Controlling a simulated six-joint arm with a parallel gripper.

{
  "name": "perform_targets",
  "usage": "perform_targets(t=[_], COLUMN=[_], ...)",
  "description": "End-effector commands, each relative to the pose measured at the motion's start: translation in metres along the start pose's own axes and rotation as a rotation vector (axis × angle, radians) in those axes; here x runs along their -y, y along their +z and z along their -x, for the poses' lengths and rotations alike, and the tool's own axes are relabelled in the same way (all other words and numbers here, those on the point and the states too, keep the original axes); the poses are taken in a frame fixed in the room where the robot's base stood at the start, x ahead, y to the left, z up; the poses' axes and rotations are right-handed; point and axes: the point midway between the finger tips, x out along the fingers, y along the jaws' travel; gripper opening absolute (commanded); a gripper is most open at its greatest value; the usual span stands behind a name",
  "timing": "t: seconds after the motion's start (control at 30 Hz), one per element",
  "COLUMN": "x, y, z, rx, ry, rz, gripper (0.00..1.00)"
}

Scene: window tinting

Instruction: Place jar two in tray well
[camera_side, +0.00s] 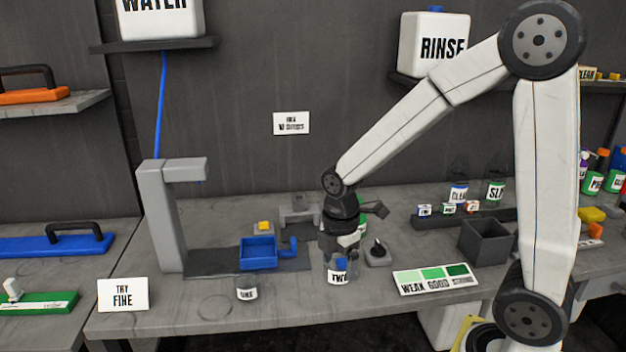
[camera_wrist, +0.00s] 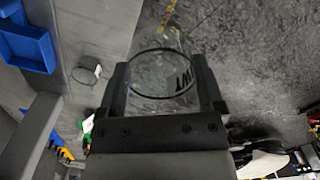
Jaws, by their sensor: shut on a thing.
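Jar two (camera_side: 338,277) is a clear jar with a white label reading "TWO". My gripper (camera_side: 340,250) points down from above and is shut on it. In the wrist view the jar (camera_wrist: 160,72) is upside-on between the two fingers of my gripper (camera_wrist: 160,88), with part of its label showing. Whether its base touches the bench is hard to tell. A small blue tray (camera_side: 258,254) with an open top stands left of the jar; it also shows in the wrist view (camera_wrist: 28,42). I cannot tell which place is the tray well.
Another clear jar labelled "ONE" (camera_side: 247,293) stands near the front edge, left of my gripper. A grey stand (camera_side: 163,215) rises behind it. A grey bin (camera_side: 484,242) stands beyond.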

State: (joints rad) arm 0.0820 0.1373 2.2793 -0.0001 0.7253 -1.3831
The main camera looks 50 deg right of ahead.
Motion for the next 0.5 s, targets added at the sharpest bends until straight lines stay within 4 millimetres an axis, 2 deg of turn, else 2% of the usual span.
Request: perform_targets(t=[0.27,0.5], x=[-0.03,-0.075], y=[-0.002,-0.004], z=[0.005,0.011], rx=[0.0,0.0], ry=[0.0,0.001], rz=[0.012,0.033], gripper=[0.15,0.15])
